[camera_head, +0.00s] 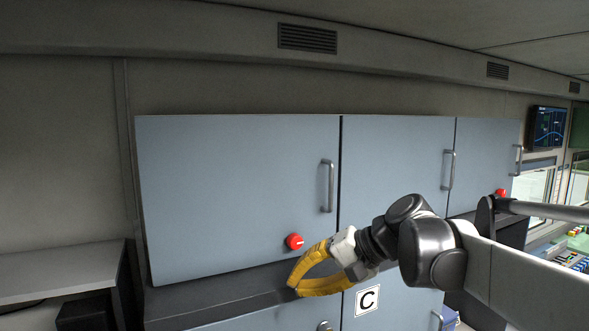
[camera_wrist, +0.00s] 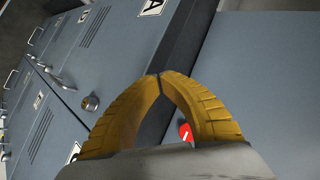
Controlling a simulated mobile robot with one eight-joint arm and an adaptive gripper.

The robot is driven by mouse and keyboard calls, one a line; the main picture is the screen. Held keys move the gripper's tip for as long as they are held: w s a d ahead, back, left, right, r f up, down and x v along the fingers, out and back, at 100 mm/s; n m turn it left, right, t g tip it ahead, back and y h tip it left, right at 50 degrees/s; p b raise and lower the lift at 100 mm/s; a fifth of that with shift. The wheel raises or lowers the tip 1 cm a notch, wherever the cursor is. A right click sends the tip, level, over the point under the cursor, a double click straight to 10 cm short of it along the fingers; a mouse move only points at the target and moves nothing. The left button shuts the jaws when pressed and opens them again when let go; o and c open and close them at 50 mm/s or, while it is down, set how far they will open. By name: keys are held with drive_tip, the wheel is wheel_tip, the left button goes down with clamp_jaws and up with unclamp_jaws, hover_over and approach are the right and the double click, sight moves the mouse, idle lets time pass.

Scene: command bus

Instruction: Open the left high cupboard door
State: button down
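The left high cupboard door (camera_head: 235,190) is blue-grey and looks shut. Its vertical metal handle (camera_head: 327,187) is near its right edge, and a round red knob (camera_head: 294,241) is at its lower right. My gripper (camera_head: 292,288), with yellow curved fingers, is below the red knob and the handle, in front of the dark ledge. In the wrist view its fingertips (camera_wrist: 160,76) meet and nothing shows between them. There the red knob (camera_wrist: 186,132) is partly hidden by the right finger. The handle is not visible in the wrist view.
The middle high door (camera_head: 390,160) and right high door (camera_head: 485,160) have similar handles. A dark ledge (camera_head: 215,297) runs below the doors, with lower cupboards beneath, one marked C (camera_head: 367,300). A grey shelf (camera_head: 60,271) stands at left. Space before the left door's upper part is clear.

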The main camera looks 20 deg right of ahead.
drive_tip(key=w+d+r+m+t+y, duration=0.25)
drive_tip(key=w+d+r, duration=0.25)
drive_tip(key=d+r, duration=0.45)
drive_tip(key=t+y, duration=0.2)
drive_tip(key=t, duration=0.2)
approach(323, 186)
drive_tip(key=shift+g, duration=0.25)
drive_tip(key=p+x, duration=0.2)
drive_tip(key=x, duration=0.4)
drive_tip(key=shift+w+a+r+p, duration=0.1)
drive_tip(key=shift+w+r+p, duration=0.1)
drive_tip(key=shift+w+p, duration=0.15)
drive_tip(key=shift+w+a, duration=0.3)
drive_tip(key=shift+f, duration=0.1)
